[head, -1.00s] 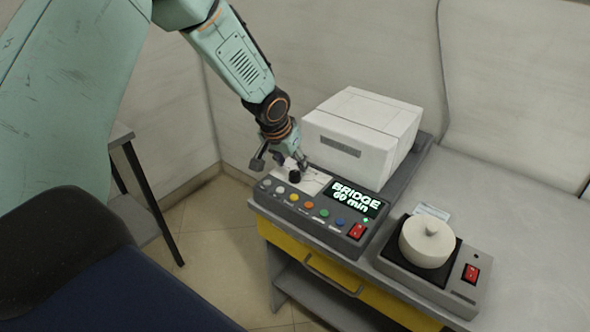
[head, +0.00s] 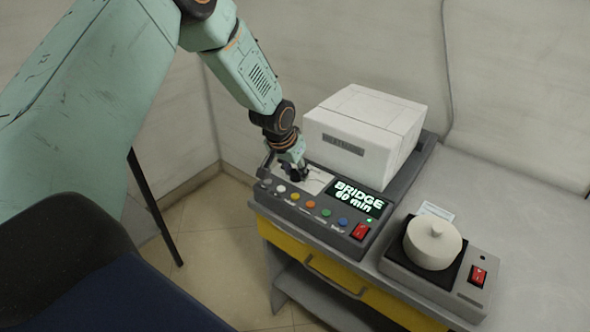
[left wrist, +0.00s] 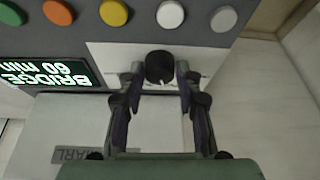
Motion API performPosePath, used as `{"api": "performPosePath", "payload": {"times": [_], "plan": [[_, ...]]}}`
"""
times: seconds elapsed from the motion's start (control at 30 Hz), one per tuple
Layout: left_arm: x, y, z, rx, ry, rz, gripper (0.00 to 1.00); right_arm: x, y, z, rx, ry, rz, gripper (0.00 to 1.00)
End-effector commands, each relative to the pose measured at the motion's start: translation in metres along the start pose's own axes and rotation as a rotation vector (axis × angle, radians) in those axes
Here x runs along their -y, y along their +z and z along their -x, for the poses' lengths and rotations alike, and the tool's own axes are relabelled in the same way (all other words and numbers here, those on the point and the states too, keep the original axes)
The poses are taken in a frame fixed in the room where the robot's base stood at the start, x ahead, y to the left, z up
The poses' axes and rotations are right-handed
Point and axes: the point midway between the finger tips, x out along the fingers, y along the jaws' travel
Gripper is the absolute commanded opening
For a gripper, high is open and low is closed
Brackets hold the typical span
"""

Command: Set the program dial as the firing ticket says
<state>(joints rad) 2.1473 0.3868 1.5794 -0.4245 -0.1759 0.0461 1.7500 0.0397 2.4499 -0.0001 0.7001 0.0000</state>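The program dial (left wrist: 159,67) is a black round knob with a white pointer mark, on a pale plate of the grey control panel (head: 318,226). My left gripper (head: 290,172) is down at this dial. In the left wrist view its two fingers stand on either side of the knob, with a narrow gap seeming to show at each side, so it looks open around it. The display (head: 358,197) reads "BRIDGE 60 min". A small white card (head: 436,211), perhaps the firing ticket, lies behind the round pot; its writing is too small to read. My right gripper is not in view.
Several coloured buttons (head: 310,204) and a red switch (head: 360,231) line the panel's front. A white box-shaped unit (head: 365,130) stands behind it. To the right, a round cream pot (head: 433,243) sits on a grey device with another red switch (head: 478,275).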

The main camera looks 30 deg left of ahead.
Motion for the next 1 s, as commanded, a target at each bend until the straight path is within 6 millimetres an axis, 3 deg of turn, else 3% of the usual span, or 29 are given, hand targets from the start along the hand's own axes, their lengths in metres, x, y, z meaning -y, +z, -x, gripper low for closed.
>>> {"api": "performPosePath", "payload": {"times": [0.37,1.0], "plan": [[-0.0002,-0.0005,0.0003,-0.001,0.000,-0.001,0.00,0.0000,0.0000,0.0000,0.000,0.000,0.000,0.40],[-0.0001,-0.0008,-0.0003,-0.003,0.004,-0.012,0.00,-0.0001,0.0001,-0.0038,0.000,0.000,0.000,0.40]]}}
